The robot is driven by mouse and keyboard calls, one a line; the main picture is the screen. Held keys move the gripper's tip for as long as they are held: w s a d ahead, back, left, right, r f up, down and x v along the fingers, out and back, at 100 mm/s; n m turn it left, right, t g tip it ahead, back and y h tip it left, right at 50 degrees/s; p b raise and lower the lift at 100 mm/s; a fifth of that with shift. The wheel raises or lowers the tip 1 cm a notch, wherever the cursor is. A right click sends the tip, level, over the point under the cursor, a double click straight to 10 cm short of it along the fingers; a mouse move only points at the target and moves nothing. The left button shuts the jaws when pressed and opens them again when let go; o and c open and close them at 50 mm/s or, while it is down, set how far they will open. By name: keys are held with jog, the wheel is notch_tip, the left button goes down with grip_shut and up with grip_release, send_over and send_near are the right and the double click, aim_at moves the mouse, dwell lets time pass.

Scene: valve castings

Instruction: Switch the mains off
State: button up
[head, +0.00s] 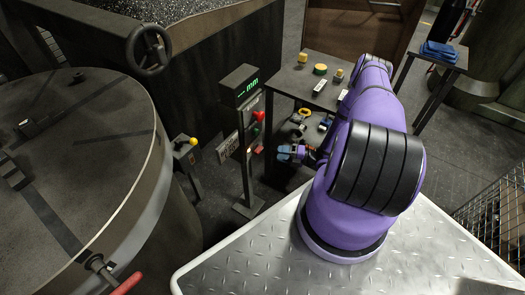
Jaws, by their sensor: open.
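No switch is clearly marked as the mains in the head view. A dark post (244,172) carries a green-lit display (247,87) reading in mm. A red knob or lever (258,117) sits on the post's right side below the display; its exact shape and position are too small to tell. A small stand (186,156) to the left bears a yellow knob (193,141). My gripper (289,152), with blue fingertips, is open, to the lower right of the red knob and apart from it in the picture. My purple arm hides part of the area behind it.
A dark table (284,78) behind holds several brass-coloured parts, with more on a lower shelf. A large round drum (80,150) fills the left, with a red handle (127,284) at its front. A handwheel (150,50) juts out above. A wire basket (495,215) stands right.

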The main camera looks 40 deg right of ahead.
aim_at(258, 150)
jog(key=x, duration=0.8)
jog(key=shift+w+a, duration=0.15)
jog(key=shift+a, duration=0.1)
grip_shut()
